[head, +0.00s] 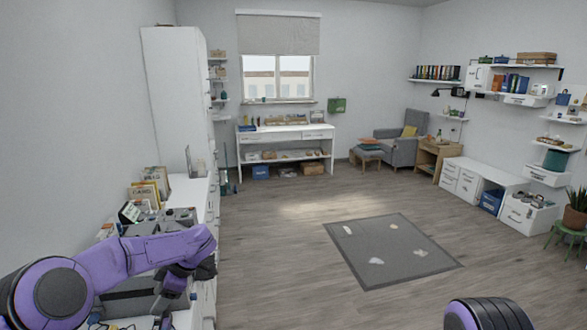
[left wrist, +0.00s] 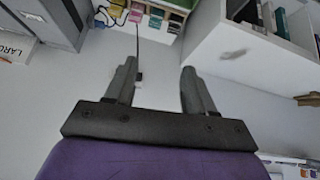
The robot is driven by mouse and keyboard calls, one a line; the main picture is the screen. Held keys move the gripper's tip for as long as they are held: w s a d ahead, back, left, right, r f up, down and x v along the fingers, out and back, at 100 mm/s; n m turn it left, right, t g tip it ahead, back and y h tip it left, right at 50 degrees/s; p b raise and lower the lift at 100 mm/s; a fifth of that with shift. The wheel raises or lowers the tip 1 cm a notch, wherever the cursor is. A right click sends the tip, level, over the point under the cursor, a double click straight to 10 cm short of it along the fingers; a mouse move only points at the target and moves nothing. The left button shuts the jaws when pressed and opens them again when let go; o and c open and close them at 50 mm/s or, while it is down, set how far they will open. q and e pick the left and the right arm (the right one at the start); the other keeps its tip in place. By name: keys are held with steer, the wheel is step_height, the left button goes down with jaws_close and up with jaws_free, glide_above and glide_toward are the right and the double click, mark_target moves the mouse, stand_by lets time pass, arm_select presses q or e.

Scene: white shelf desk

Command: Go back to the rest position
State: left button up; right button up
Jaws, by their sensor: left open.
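My left arm is purple and black and reaches in from the left in the head view, over the white desk at the left wall. My left gripper (head: 168,308) points down there, low in the picture. In the left wrist view my left gripper (left wrist: 160,85) shows two dark fingers spread apart with nothing between them. Below the fingers is a plain white surface. A rounded black and purple part of my right arm shows at the bottom right of the head view; its gripper is out of the picture.
The white desk (head: 199,195) at left holds books (head: 147,192) and boxes close to my left arm. A tall white cabinet (head: 175,100) stands behind. A grey mat (head: 390,250) lies on open wooden floor. A white shelf desk (head: 285,134) stands below the window.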

arm_select(q)
steer(key=s+d+f+m+t+y+b, duration=0.1)
steer(key=s+f+m+t+b, duration=0.35)
steer(key=f, duration=0.85)
steer(key=s+d+f+m+t+b, duration=0.1)
steer(key=s+f+m+t+b, duration=0.4)
steer(key=f, duration=0.8)
steer(key=s+f+m+g+h+b, duration=0.2)
steer(key=s+f+b, duration=0.4)
steer(key=s+f, duration=0.4)
steer(key=s+d+f+m+g+h+b, duration=0.1)
steer(key=s+f+b, duration=0.5)
steer(key=s, duration=1.4)
step_height(320, 180, down, 4)
steer(key=shift+d+f+m+g+h, duration=0.15)
steer(key=shift+d+m+g+h, duration=0.15)
steer(key=shift+m+g+h, duration=0.8)
steer(key=shift+s+y, duration=0.15)
steer(key=shift+y, duration=0.15)
steer(key=shift+c, duration=0.3)
